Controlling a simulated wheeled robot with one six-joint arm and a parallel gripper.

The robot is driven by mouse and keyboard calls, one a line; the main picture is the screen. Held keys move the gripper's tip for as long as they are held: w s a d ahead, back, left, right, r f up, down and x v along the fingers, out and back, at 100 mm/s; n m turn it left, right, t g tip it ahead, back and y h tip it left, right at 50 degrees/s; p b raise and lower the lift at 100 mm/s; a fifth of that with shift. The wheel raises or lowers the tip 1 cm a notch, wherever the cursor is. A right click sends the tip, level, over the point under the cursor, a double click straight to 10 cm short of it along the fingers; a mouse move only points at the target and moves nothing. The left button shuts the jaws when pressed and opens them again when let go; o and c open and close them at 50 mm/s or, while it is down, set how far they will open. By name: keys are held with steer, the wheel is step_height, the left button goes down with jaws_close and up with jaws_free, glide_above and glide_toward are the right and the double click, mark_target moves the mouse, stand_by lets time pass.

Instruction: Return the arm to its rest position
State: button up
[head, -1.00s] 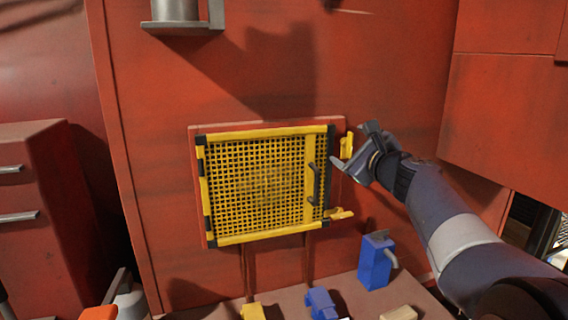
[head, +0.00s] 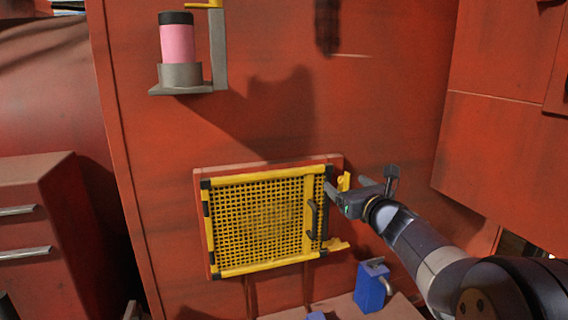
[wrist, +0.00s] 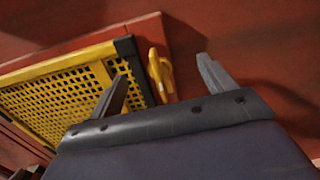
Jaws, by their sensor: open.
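My gripper (head: 348,188) is open and empty in the head view, just right of a yellow mesh guard door (head: 262,222) set in a red wall. In the wrist view my gripper (wrist: 160,82) shows two fingers spread apart with nothing between them. The mesh door (wrist: 65,95) fills the left of that view. A yellow latch (wrist: 160,75) sits beyond the fingers at the door's right edge. In the head view the upper latch (head: 344,181) is partly beside the gripper, and a lower latch (head: 336,245) lies below. I cannot tell whether the gripper touches anything.
A pink canister (head: 177,43) stands in a grey bracket at the upper left. A blue object (head: 371,287) sits on the ledge below my arm. A red drawer cabinet (head: 40,235) stands at left. A red panel (head: 505,150) juts out at right.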

steer(key=shift+s+d+m, duration=0.15)
steer(key=shift+s+d, duration=0.05)
steer(key=shift+s, duration=0.35)
steer(key=shift+s+d+m, duration=0.15)
steer(key=shift+s, duration=0.35)
